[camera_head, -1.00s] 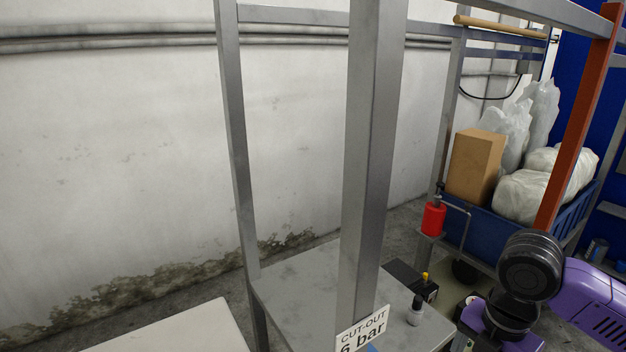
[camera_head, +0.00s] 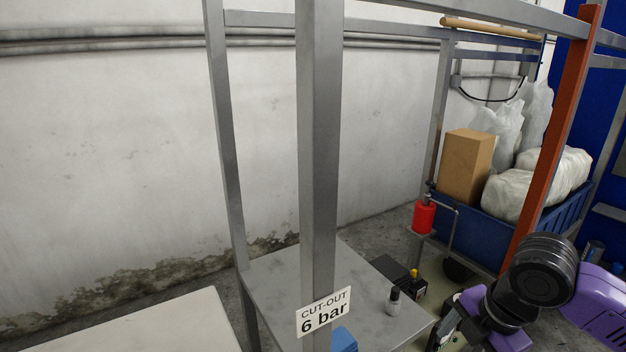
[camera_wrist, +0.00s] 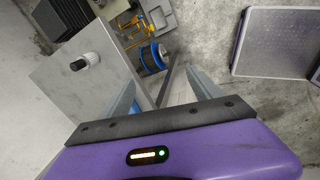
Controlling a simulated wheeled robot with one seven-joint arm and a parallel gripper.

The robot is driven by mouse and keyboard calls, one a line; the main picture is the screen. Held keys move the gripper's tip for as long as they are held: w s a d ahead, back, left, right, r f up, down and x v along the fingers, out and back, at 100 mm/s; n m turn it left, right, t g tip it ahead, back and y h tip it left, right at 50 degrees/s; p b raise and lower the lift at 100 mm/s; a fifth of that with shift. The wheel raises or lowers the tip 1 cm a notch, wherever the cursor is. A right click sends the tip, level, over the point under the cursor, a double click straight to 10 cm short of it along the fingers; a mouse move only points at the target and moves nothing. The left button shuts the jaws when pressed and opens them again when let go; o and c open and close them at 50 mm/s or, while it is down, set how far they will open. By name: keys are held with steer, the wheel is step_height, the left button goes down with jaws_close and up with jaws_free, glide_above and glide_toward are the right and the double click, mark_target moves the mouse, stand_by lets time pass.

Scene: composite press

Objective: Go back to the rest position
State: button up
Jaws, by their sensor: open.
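My purple and black arm shows at the lower right of the head view, with my gripper (camera_head: 440,340) low near the front right of the grey metal table. A small bottle with a dark cap (camera_head: 393,300) stands on the metal table (camera_head: 360,275).
A grey post with a "CUT-OUT 6 bar" sign (camera_head: 324,312) rises in front of the table. An orange post (camera_head: 553,135) is close to my arm.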

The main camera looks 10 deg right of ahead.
steer(key=w+a+r+m+t+y, duration=0.5)
steer(key=w+a+r+t, duration=0.4)
steer(key=w+a+r, duration=0.3)
step_height(320, 180, up, 13)
steer(key=s+a+m+t, duration=0.2)
steer(key=m+t, duration=0.7)
steer(key=s+f+m+g+h, duration=0.2)
steer(key=s+f, duration=0.7)
steer(key=s, duration=0.5)
steer(key=s+f+m+g+h+b, duration=0.1)
steer(key=s+f+m+h, duration=0.1)
steer(key=s+f, duration=0.8)
steer(key=s+d+f+m+g+h+b, duration=0.1)
steer(key=s+f+m+g, duration=0.1)
steer(key=s+f, duration=0.8)
steer(key=s, duration=0.8)
steer(key=shift+g+h, duration=0.3)
steer(key=shift+h, duration=0.1)
